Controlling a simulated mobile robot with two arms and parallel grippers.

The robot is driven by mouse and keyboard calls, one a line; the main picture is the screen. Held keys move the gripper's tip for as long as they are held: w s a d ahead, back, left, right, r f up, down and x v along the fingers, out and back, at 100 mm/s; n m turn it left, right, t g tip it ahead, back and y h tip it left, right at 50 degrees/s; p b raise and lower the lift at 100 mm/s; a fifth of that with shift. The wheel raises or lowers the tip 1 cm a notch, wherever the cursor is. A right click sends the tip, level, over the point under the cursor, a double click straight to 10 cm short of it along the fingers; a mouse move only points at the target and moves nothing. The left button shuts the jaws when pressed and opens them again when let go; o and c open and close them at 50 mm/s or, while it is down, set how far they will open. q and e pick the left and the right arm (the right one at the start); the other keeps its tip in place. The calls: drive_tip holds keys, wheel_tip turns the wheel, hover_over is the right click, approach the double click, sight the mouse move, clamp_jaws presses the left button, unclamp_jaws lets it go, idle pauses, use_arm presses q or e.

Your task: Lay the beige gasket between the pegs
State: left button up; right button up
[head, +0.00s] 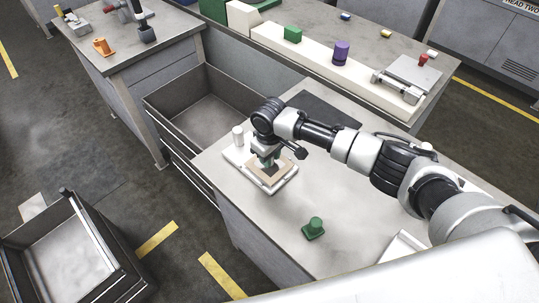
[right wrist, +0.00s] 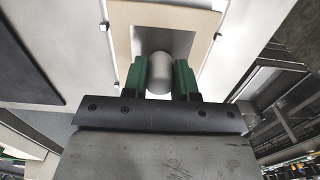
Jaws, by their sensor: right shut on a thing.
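The beige gasket (head: 284,171) is a flat rectangular frame with an open middle. It is at the white fixture plate (head: 262,184) on the table; I cannot tell whether it touches the plate. In the right wrist view the gasket (right wrist: 122,45) has small metal pegs (right wrist: 103,27) just outside its left and right edges. My right gripper (head: 267,164) points down at it. Its green fingers (right wrist: 160,78) are shut on a grey rounded grip (right wrist: 159,62) at the gasket's near side. My left gripper is not in view.
A white cylinder (head: 238,136) stands at the plate's back left corner. A green knobbed part (head: 314,228) sits on the table in front. A dark mat (head: 327,108) lies behind. A grey bin (head: 205,105) adjoins the table at left.

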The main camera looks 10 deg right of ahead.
drive_tip(key=shift+f, duration=0.4)
drive_tip(key=o, duration=1)
wheel_tip(320, 180, up, 11)
drive_tip(key=shift+f+b, duration=0.1)
drive_tip(key=shift+b, duration=0.85)
